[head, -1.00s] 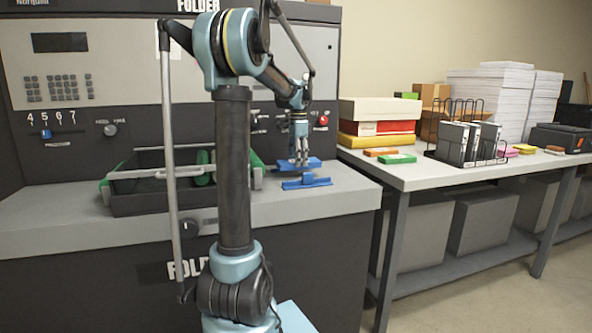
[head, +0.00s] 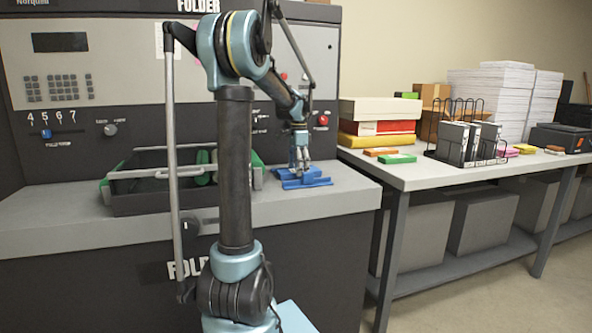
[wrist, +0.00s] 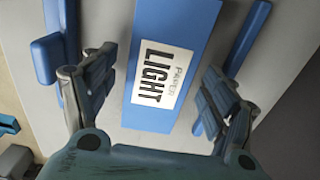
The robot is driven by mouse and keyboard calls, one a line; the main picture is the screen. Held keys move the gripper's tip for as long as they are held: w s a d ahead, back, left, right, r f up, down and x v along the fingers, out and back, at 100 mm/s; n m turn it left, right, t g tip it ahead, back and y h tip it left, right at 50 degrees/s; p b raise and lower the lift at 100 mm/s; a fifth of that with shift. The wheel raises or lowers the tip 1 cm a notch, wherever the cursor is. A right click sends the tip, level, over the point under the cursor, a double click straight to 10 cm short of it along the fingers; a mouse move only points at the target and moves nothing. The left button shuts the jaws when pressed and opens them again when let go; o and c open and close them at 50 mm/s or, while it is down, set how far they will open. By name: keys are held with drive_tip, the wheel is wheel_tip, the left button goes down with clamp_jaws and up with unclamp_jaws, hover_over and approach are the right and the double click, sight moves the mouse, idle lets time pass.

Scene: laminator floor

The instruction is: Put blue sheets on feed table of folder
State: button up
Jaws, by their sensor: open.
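The blue sheets (wrist: 165,110), a blue stack with a white "LIGHT PAPER" label, lie between two blue side guides (wrist: 45,60) on the grey surface of the folder's feed table (wrist: 108,18). In the head view the blue sheets (head: 292,173) sit low at the right end of the folder's ledge, partly hidden by my gripper (head: 301,165). My gripper (wrist: 155,90) is open in the wrist view, one finger on each side of the stack, with gaps showing between fingers and stack.
A dark tray (head: 150,198) with green pieces stands left on the folder's ledge, partly behind my arm. A side table (head: 400,175) at right holds boxes, a wire rack (head: 462,150) and paper stacks (head: 500,95). The ledge's front right is clear.

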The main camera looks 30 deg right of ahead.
drive_tip(key=shift+r, duration=0.1)
wheel_tip(320, 180, up, 12)
idle(0.6)
idle(0.4)
